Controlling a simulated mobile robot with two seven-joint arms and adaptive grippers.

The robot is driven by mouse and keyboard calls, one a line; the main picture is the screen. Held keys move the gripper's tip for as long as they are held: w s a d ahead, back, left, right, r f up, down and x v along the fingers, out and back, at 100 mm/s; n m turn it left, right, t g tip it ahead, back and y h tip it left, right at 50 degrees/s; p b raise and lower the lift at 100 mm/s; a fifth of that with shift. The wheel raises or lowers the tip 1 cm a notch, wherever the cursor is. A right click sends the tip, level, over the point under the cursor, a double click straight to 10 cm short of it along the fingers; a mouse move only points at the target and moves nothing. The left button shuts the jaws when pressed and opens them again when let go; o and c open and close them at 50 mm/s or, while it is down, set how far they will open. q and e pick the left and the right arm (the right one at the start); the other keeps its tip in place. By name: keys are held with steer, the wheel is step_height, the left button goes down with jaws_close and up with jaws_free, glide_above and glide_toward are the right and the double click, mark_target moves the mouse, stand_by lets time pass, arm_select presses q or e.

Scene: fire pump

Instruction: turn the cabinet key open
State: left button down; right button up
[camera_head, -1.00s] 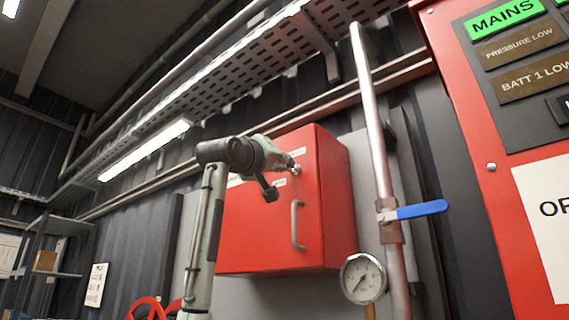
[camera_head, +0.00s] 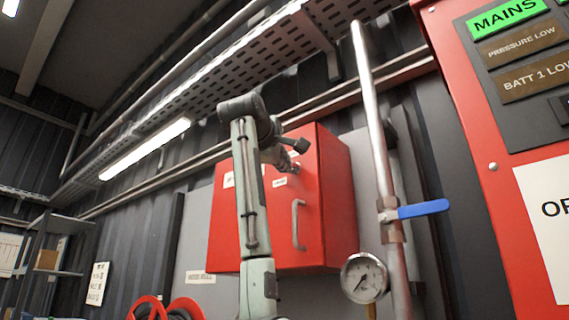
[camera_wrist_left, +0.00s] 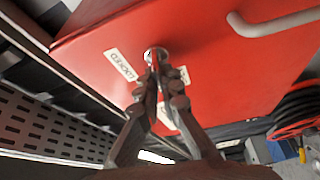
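The red cabinet (camera_head: 330,215) hangs on the wall, its door shut, with a grey handle (camera_head: 298,225). My left gripper (camera_head: 290,165) is at the lock near the top of the door. In the left wrist view, its fingers (camera_wrist_left: 154,72) come together on the small key (camera_wrist_left: 153,55) at the round metal lock. The fingertips hide most of the key, so its exact angle is hard to tell. A white label reading "LOCKED" (camera_wrist_left: 118,65) is beside the lock, and other white labels lie partly behind the fingers. My right gripper is in neither view.
A vertical pipe with a blue valve lever (camera_head: 423,209) and a pressure gauge (camera_head: 364,277) stands right of the cabinet. A red control panel (camera_head: 470,130) is at far right. A perforated cable tray (camera_head: 230,95) runs above. A red hose reel (camera_head: 165,308) is below.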

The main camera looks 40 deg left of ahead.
arm_select(q)
steer(key=shift+n, duration=0.8)
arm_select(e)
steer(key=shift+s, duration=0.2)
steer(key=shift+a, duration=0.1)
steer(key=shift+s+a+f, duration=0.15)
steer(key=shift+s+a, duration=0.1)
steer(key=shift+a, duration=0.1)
arm_select(q)
steer(key=shift+f, duration=0.1)
steer(key=c, duration=1.7)
jaws_free()
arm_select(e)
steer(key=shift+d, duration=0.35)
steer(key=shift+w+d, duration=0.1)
arm_select(q)
steer(key=shift+s, duration=0.1)
steer(key=v, duration=1.1)
steer(key=shift+s+d+r, duration=0.15)
steer(key=shift+s+r, duration=0.15)
steer(key=shift+s, duration=0.1)
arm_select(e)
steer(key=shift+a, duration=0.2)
